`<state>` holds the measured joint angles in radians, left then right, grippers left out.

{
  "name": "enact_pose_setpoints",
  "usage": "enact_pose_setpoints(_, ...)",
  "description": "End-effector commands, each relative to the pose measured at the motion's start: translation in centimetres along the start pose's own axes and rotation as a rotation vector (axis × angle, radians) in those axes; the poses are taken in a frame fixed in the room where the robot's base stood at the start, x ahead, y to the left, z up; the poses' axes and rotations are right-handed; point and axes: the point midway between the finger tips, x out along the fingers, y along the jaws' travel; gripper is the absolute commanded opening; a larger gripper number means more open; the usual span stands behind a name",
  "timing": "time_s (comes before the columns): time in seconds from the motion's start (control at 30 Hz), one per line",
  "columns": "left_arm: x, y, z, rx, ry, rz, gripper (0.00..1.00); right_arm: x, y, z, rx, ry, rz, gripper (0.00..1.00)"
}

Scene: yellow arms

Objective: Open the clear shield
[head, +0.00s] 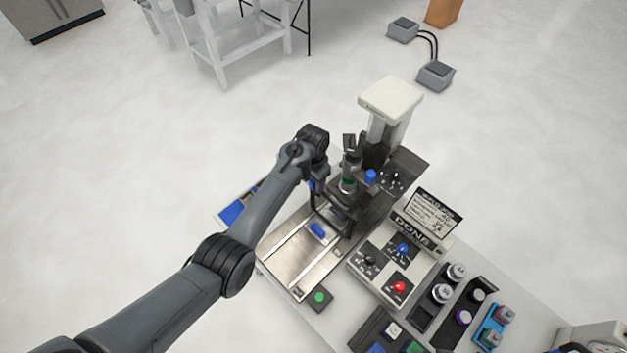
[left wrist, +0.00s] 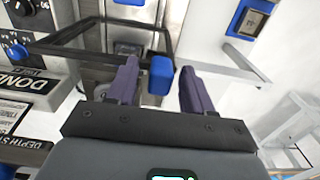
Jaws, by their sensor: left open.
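The clear shield (left wrist: 100,44) shows in the left wrist view as a dark thin frame reaching across the upper part of the picture. A blue block (left wrist: 160,76) sits on its near bar; its clear pane is hard to make out. My left gripper (left wrist: 157,82) is open, with one dark finger on either side of the blue block; I cannot tell whether they touch it. In the head view my left gripper (head: 317,182) is at the left side of the machine, beside the shield frame (head: 331,222). The wrist partly hides the frame there. My right gripper is not seen.
The machine's pale head (head: 391,98) rises behind the shield. A blue piece (head: 318,230) lies on the metal plate (head: 290,258). A green button (head: 320,297) sits at the front.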

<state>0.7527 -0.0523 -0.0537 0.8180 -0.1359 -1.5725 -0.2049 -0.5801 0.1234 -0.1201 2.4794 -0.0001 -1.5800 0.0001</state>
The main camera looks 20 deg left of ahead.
Motion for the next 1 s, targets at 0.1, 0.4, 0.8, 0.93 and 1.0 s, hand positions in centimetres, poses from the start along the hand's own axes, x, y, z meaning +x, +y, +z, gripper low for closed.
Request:
enact_pose_setpoints(0.1,0.0,0.0,0.0,0.000,0.000,0.000,0.42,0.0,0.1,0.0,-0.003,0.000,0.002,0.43)
enact_pose_setpoints(0.4,0.0,0.0,0.0,0.000,0.000,0.000,0.00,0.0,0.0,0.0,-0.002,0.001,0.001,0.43)
enact_pose_setpoints(0.8,0.2,-1.5,0.0,-0.002,0.000,-0.001,0.00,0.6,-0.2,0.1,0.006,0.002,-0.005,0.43)
enact_pose_setpoints(0.93,0.4,-4.1,0.0,-0.003,0.000,-0.003,0.00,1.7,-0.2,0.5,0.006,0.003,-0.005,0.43)
enact_pose_setpoints(1.0,0.4,-6.0,0.1,-0.007,0.001,-0.003,0.00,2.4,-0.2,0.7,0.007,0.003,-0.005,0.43)
